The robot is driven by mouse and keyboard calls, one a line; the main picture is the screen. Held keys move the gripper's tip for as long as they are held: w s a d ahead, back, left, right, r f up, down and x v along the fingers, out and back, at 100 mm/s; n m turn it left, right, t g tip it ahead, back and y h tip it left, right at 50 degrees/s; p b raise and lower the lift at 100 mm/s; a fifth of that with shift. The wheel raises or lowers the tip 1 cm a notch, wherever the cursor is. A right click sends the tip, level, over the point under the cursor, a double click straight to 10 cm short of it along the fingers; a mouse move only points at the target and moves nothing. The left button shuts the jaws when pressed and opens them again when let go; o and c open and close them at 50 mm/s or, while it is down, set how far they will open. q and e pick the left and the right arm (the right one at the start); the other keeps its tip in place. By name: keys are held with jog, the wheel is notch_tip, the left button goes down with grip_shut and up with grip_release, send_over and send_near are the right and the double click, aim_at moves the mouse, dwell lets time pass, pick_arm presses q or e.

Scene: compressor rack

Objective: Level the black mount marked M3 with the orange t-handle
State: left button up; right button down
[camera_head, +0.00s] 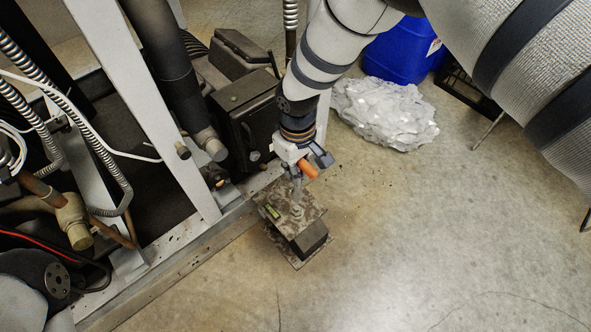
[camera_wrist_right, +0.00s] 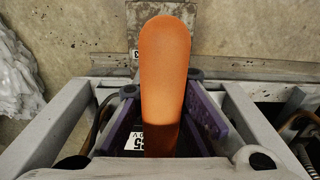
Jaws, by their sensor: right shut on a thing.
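The mount (camera_head: 318,237) stands on the floor beside the rack's base rail, with a worn metal top plate over a dark block. A small yellow-green level vial (camera_head: 272,212) lies on its top plate. In the right wrist view the mount's plate (camera_wrist_right: 150,22) shows behind the handle, with a partly hidden label ending in 3. My right gripper (camera_head: 308,161) is above the mount, shut on the orange t-handle (camera_head: 307,169). The handle's grip (camera_wrist_right: 165,70) lies between the purple fingers. Its shaft points down at the bolt on the plate; I cannot tell whether they are engaged. My left gripper is out of view.
The rack's white upright (camera_head: 150,110) and base rail (camera_head: 180,257) are close on the left, with a dark box (camera_head: 245,112) behind. Crumpled plastic sheeting (camera_head: 385,112) and a blue drum (camera_head: 403,50) stand at the back. The floor to the right is clear.

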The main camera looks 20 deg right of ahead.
jog(key=n, duration=0.1)
jog(key=n+b, duration=0.1)
jog(key=n, duration=0.2)
jog(key=shift+f+n, duration=0.3)
jog(key=shift+n, duration=0.1)
jog(key=n+b, duration=0.1)
jog(key=n, duration=0.2)
jog(key=shift+n+b, duration=0.3)
jog(key=shift+b, duration=0.05)
jog(key=shift+f+b, duration=0.7)
jog(key=shift+f, duration=1.35)
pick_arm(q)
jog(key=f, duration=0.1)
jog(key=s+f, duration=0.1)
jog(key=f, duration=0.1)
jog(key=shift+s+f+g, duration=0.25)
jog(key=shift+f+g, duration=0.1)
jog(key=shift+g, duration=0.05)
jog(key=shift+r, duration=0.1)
pick_arm(e)
jog(key=shift+m, duration=0.6)
jog(key=shift+f+m+p, duration=0.25)
jog(key=shift+m+p, duration=0.1)
jog(key=shift+m, duration=0.25)
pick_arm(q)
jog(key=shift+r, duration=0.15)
pick_arm(e)
jog(key=shift+f, duration=0.1)
